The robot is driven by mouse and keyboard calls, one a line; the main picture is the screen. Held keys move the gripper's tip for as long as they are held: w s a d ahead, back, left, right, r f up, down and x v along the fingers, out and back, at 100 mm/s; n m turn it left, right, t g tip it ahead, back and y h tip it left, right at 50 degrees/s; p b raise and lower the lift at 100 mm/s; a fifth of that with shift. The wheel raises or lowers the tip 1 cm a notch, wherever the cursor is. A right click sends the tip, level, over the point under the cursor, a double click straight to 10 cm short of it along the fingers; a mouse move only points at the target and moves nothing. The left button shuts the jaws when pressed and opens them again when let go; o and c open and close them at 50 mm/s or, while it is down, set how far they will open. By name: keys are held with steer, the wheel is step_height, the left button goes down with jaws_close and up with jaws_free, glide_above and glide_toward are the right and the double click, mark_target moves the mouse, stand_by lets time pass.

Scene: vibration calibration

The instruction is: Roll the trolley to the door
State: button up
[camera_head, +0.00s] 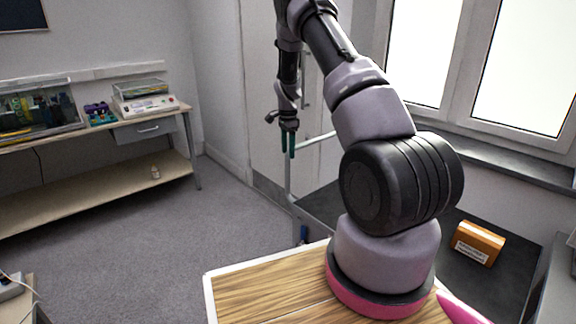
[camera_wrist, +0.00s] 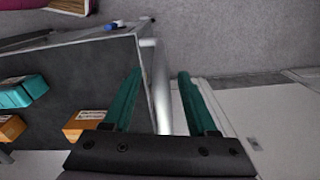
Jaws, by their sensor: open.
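The trolley has a dark flat top (camera_head: 322,203) and a pale metal handle rail (camera_head: 315,139) at its far end, close to the door. The pale door (camera_head: 268,110) is in the back corner with an upright handle. My gripper (camera_head: 288,142), with green fingers, points down at the rail. In the wrist view my gripper (camera_wrist: 160,73) is open, with the silver handle rail (camera_wrist: 161,95) running between its two fingers. I cannot tell whether either finger touches it. The trolley top (camera_wrist: 85,75) lies left of the rail. My arm hides part of the trolley.
An orange box (camera_head: 478,243) is on the trolley; teal boxes (camera_wrist: 15,95) also show there in the wrist view. A workbench (camera_head: 80,138) with instruments stands along the left wall. Windows (camera_head: 525,65) are at right. Grey floor (camera_head: 150,240) is clear at left.

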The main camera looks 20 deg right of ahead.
mark_target(288, 164)
step_height(288, 164, down, 7)
steer(key=shift+r, duration=0.15)
jaws_close()
stand_by(1.5)
